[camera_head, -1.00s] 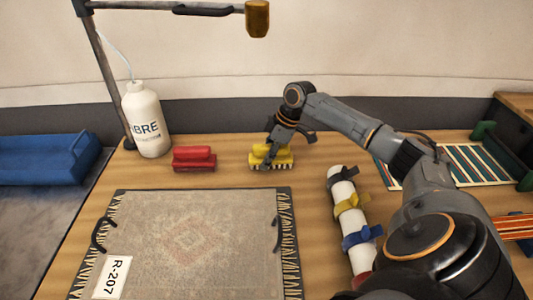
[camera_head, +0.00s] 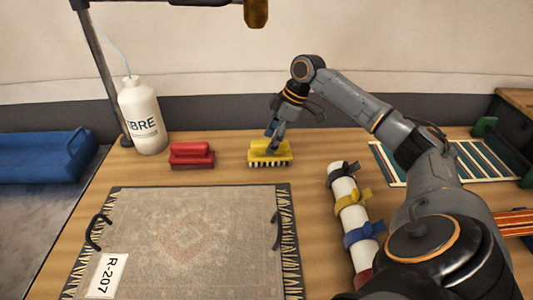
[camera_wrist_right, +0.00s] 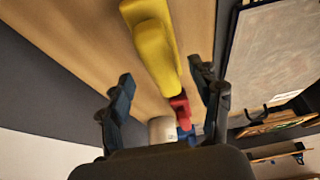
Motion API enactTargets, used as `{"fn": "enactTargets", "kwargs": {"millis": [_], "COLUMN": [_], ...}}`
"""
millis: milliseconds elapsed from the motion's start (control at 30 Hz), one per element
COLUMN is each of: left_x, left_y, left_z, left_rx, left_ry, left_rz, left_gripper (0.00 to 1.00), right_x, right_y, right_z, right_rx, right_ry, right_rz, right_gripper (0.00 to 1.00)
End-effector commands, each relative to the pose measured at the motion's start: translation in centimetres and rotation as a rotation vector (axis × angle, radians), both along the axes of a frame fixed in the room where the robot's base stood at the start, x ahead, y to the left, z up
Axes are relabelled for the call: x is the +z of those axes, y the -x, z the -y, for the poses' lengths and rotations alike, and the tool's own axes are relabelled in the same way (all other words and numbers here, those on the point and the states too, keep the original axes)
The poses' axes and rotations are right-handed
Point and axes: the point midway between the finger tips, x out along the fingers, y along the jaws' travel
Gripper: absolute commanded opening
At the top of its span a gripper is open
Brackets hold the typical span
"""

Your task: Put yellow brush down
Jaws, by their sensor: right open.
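The yellow brush (camera_head: 270,158) stands on the wooden table, bristles down, behind the rug and to the right of the red brush (camera_head: 191,155). My right gripper (camera_head: 273,140) is just above and partly in front of the yellow brush, hiding part of its handle. In the right wrist view the gripper (camera_wrist_right: 165,95) is open, its fingers spread wide, and the yellow brush (camera_wrist_right: 153,45) lies beyond the fingertips. The red brush (camera_wrist_right: 180,108) shows farther off between the fingers. My left gripper is not in view.
A white bottle (camera_head: 141,117) stands at the back left beside a metal post. The grey rug (camera_head: 150,215) with tag R-207 fills the front. A white roll with coloured straps (camera_head: 351,205) lies right of it. A striped textile (camera_head: 462,160) lies at the right.

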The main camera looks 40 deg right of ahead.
Motion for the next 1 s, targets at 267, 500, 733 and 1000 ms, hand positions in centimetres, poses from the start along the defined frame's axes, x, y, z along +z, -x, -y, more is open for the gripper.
{"fn": "enactTargets", "kwargs": {"millis": [267,500,733,1000], "left_x": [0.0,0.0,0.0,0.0], "left_y": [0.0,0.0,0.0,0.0], "left_z": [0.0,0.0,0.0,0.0], "left_rx": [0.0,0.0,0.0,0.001], "left_ry": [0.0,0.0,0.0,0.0], "left_rz": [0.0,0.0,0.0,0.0], "left_gripper": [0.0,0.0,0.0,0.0], "right_x": [5.6,7.3,7.4,7.4], "right_y": [1.5,2.0,2.0,2.0], "right_z": [1.8,2.4,2.4,2.4], "right_rx": [-0.002,0.0,0.0,0.0], "right_ry": [0.001,0.001,0.001,0.001], "right_rz": [0.001,-0.001,-0.001,-0.002], "right_gripper": [0.64,0.64,0.64,0.64]}}
